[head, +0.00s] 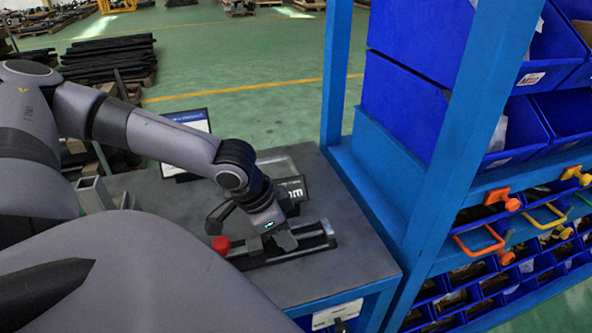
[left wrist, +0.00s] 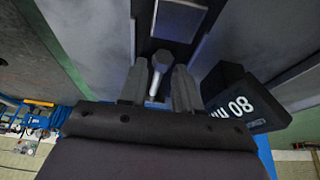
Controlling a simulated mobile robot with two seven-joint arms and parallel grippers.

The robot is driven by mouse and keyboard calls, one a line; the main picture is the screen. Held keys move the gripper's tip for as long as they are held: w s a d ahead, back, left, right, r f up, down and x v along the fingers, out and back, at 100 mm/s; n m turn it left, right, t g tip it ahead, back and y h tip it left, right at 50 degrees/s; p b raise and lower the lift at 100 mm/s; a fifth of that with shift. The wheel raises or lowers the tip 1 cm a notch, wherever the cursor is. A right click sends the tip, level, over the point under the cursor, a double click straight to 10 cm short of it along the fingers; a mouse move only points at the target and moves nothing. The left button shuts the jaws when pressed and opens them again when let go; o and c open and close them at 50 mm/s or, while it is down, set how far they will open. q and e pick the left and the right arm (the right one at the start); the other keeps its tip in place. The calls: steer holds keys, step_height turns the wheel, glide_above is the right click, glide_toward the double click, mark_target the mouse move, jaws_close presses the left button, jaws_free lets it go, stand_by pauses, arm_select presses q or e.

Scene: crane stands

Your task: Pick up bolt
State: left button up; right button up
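The bolt (left wrist: 160,66) is a grey shaft with a rounded head, seen in the left wrist view between the two fingers of my left gripper (left wrist: 159,88). The fingers stand apart on either side of it, with narrow gaps visible; I cannot tell whether they touch it. In the head view my left gripper (head: 281,238) reaches down over the black fixture (head: 255,258) on the grey table, and hides the bolt there. My right gripper does not show in either view.
A red knob (head: 221,244) is at the left of the fixture. A black display block (head: 293,188) stands close behind my left gripper, also in the left wrist view (left wrist: 240,100). A blue shelf (head: 432,190) with bins rises to the right. The table (head: 350,262) is clear right of the fixture.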

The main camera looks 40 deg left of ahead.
arm_select(q)
steer(key=shift+c, duration=0.3)
jaws_close()
steer(key=shift+r, duration=0.15)
